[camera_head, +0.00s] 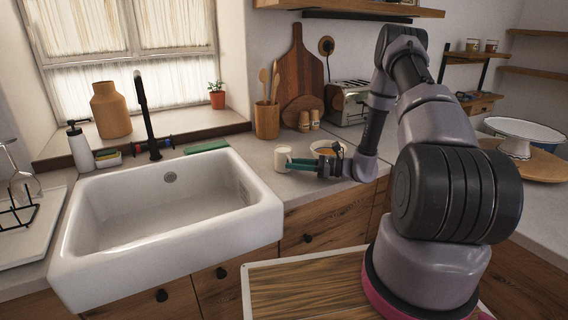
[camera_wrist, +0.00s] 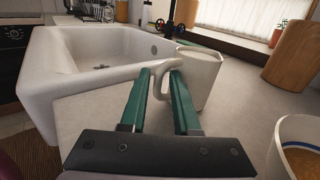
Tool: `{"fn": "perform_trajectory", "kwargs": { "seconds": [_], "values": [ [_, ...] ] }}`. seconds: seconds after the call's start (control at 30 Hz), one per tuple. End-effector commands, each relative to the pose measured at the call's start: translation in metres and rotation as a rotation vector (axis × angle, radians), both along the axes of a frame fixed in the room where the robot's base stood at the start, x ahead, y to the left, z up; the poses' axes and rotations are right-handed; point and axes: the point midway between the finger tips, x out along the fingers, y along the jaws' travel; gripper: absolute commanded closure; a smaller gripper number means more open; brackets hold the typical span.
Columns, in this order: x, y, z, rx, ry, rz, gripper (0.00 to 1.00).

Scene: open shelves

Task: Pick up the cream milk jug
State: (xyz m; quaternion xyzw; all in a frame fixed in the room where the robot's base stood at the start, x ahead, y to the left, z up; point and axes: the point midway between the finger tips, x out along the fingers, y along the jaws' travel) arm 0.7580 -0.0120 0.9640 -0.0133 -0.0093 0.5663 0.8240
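The cream milk jug (camera_head: 283,157) stands upright on the counter to the right of the sink. In the wrist view the jug (camera_wrist: 203,76) is just beyond the fingertips, with its handle (camera_wrist: 161,84) turned toward me. My gripper (camera_head: 292,163) reaches in low from the right with its green fingers pointing at the jug. In the wrist view my gripper (camera_wrist: 162,75) has its fingers apart, one on each side of the handle. A gap shows between the fingers; I cannot tell whether either one touches the handle.
The white sink (camera_head: 91,248) lies left of the jug. A wooden utensil holder (camera_head: 267,120) stands behind it. A bowl (camera_wrist: 302,128) sits close on the right in the wrist view. A toaster (camera_head: 348,103) and cutting boards stand against the back wall.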

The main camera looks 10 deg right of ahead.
Motion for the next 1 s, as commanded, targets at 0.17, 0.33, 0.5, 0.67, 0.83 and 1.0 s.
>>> {"fn": "perform_trajectory", "kwargs": {
  "seconds": [0.17,0.33,0.5,0.67,0.83,1.0],
  "values": [
    [0.0001,0.0000,0.0000,0.000,0.000,0.000,0.70],
    [0.0000,-0.0002,0.0000,0.000,0.000,0.000,1.00],
    [0.0000,-0.0003,0.0000,0.000,0.000,0.000,1.00],
    [0.0001,-0.0004,0.0001,0.000,0.000,-0.001,1.00],
    [0.0002,-0.0004,0.0003,0.000,0.000,-0.001,1.00],
    [0.0002,-0.0003,0.0004,0.000,0.000,0.000,1.00]
  ]
}}
